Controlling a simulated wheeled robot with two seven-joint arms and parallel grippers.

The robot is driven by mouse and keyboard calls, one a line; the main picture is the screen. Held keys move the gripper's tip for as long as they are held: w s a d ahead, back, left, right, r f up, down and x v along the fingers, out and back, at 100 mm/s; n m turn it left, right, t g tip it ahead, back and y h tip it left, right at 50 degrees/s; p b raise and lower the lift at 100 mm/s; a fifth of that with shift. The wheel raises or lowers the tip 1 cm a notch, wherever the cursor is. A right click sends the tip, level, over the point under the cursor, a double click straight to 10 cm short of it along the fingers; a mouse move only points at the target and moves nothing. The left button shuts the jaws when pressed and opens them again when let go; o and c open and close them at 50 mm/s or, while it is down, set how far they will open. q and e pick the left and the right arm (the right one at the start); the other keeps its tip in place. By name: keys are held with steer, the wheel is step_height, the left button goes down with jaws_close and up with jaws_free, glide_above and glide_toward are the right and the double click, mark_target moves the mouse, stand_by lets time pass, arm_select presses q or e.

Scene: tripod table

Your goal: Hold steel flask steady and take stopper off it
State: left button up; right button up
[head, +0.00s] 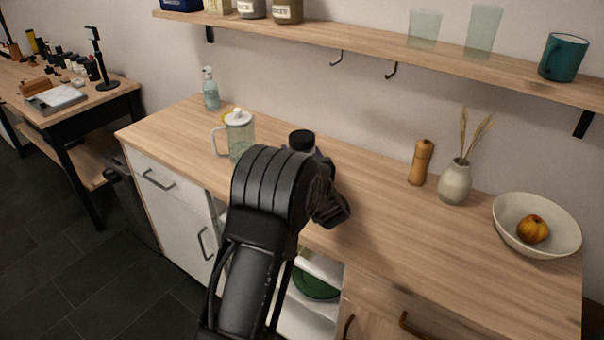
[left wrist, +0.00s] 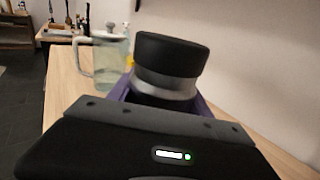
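The steel flask (left wrist: 165,87) has a black stopper (left wrist: 172,54) seated on its top, with a silver band showing below it in the left wrist view. In the head view only the stopper (head: 302,140) shows clearly; my left arm hides most of the flask. My left gripper (left wrist: 165,102) has a finger close against each side of the flask, below the silver band, and appears shut on it. The finger contact itself is mostly hidden. My right gripper is in neither view.
A glass pitcher (head: 240,135) with a lid stands just left of the flask, with a spray bottle (head: 210,92) behind. To the right are a pepper mill (head: 421,162), a vase (head: 455,183) and a bowl (head: 512,237). The counter front right of the flask is clear. A shelf (head: 380,45) hangs above.

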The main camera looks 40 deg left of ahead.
mark_target(299, 130)
arm_select(q)
jaws_close()
stand_by(0.4)
step_height(299, 130, up, 10)
steer(key=shift+r+b, duration=0.1)
steer(key=shift+b, duration=0.65)
stand_by(0.8)
